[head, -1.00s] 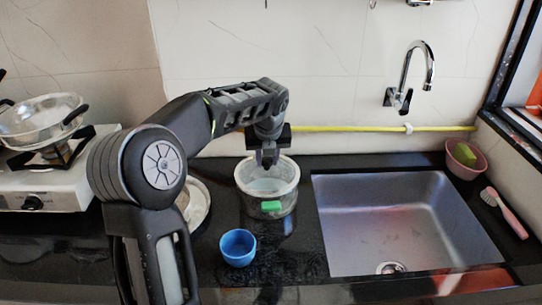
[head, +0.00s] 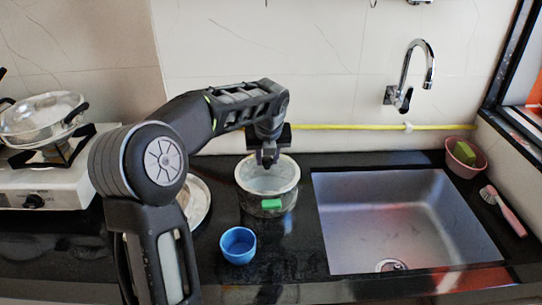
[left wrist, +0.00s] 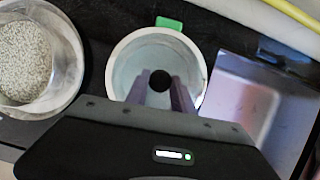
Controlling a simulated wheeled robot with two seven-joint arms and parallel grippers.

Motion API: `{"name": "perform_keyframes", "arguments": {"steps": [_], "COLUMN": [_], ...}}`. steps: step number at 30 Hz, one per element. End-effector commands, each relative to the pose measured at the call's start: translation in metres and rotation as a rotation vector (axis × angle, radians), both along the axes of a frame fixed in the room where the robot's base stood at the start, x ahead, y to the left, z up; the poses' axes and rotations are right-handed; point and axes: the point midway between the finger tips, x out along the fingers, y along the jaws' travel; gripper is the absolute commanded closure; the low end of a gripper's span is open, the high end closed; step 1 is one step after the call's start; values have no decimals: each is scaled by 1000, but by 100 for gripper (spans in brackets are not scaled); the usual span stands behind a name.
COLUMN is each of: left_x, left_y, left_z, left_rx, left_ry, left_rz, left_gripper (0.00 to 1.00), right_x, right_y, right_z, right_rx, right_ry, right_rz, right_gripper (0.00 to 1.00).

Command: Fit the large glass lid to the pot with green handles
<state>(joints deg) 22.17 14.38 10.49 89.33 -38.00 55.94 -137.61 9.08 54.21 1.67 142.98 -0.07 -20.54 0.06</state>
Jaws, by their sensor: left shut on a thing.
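The pot with green handles (head: 268,207) stands on the black counter left of the sink. One green handle (head: 271,204) faces front, and a green handle (left wrist: 168,23) shows in the left wrist view. The pale, clear glass lid (left wrist: 128,70) appears inside the pot's rim; I cannot tell how well it is seated. Its round dark knob (left wrist: 160,81) is between the fingers of my left gripper (head: 267,160). That gripper points down over the pot's mouth and is shut on the knob. My right gripper is not in view.
A blue cup (head: 238,246) stands in front left of the pot. A dish with pale grains (left wrist: 24,60) is left of the pot, partly behind my arm. The sink (head: 400,220) is at right. A stove with a glass-lidded pan (head: 40,118) is far left.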

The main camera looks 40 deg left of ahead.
Motion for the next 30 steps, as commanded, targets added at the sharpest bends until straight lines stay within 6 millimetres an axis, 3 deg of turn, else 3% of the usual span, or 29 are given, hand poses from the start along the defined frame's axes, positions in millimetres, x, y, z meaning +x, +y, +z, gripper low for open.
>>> {"name": "perform_keyframes", "arguments": {"steps": [3, 4, 13, 23, 30], "left_x": [0, 0, 0, -1, -8], "left_y": [0, 0, 0, -1, -9], "left_z": [1, 1, 0, 3, 31], "left_rx": [1, 1, 1, 0, 2], "left_ry": [-2, -2, -1, 0, -5], "left_rz": [0, 0, 0, 0, 0], "left_gripper": [100, 70, 46, 46, 46], "right_x": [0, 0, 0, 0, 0], "right_y": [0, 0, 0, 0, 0], "right_z": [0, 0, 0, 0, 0], "right_rx": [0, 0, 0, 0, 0], "right_ry": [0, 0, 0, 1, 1], "right_rz": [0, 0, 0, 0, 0], "right_gripper": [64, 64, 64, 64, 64]}}
